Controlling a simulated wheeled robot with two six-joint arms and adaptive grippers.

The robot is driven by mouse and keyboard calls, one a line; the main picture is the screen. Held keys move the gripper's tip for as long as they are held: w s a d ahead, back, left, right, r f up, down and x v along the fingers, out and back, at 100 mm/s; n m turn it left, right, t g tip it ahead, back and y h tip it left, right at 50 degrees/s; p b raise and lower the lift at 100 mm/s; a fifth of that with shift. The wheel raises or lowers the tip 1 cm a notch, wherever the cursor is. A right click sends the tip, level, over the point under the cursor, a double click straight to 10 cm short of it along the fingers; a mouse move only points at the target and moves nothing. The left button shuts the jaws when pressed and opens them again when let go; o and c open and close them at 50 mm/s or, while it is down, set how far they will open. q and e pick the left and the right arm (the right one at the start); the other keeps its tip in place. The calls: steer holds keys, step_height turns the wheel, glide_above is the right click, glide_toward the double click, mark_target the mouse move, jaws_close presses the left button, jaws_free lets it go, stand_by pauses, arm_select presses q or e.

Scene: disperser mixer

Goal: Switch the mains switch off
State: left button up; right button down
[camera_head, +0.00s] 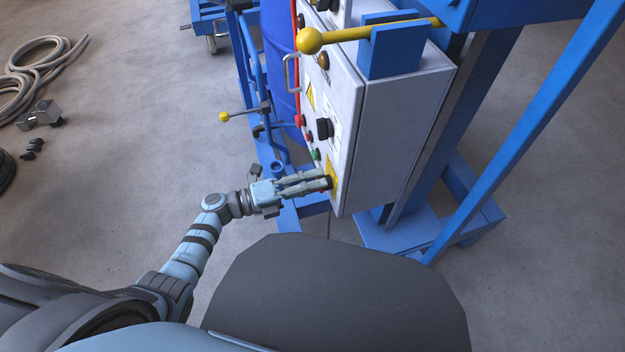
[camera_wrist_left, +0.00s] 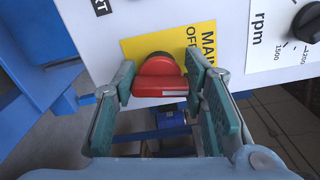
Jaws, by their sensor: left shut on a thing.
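The mains switch (camera_wrist_left: 157,82) is a red rotary knob on a yellow plate (camera_wrist_left: 135,47) printed "MAIN" and "OFF", partly cut off by my finger. Its bar lies crosswise between the fingers in the wrist view, with a white mark along its right part. My left gripper (camera_wrist_left: 160,74) is shut on this knob, a green-padded finger on each side. In the head view the left gripper (camera_head: 327,181) reaches the yellow plate (camera_head: 334,186) low on the control box's front, and its fingers largely hide the knob. My right gripper is not in view.
The grey control box (camera_head: 385,125) carries other knobs and buttons above the switch. A yellow-balled lever (camera_head: 312,40) sticks out above it. A blue frame (camera_head: 495,150) stands to the right and a blue drum (camera_head: 281,60) behind. Coiled hose (camera_head: 40,70) lies on the floor far left.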

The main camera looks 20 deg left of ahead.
arm_select(q)
steer(key=n+p, duration=0.1)
steer(key=n, duration=0.2)
steer(key=shift+n, duration=0.4)
steer(key=n+p, duration=0.1)
steer(key=n, duration=0.1)
steer(key=shift+n, duration=0.4)
steer(key=shift+f+n, duration=0.1)
steer(key=shift+n, duration=0.3)
steer(key=shift+n+p, duration=0.3)
steer(key=shift+n, duration=0.5)
steer(key=shift+s+f+n, duration=0.1)
steer(key=shift+n, duration=1.1)
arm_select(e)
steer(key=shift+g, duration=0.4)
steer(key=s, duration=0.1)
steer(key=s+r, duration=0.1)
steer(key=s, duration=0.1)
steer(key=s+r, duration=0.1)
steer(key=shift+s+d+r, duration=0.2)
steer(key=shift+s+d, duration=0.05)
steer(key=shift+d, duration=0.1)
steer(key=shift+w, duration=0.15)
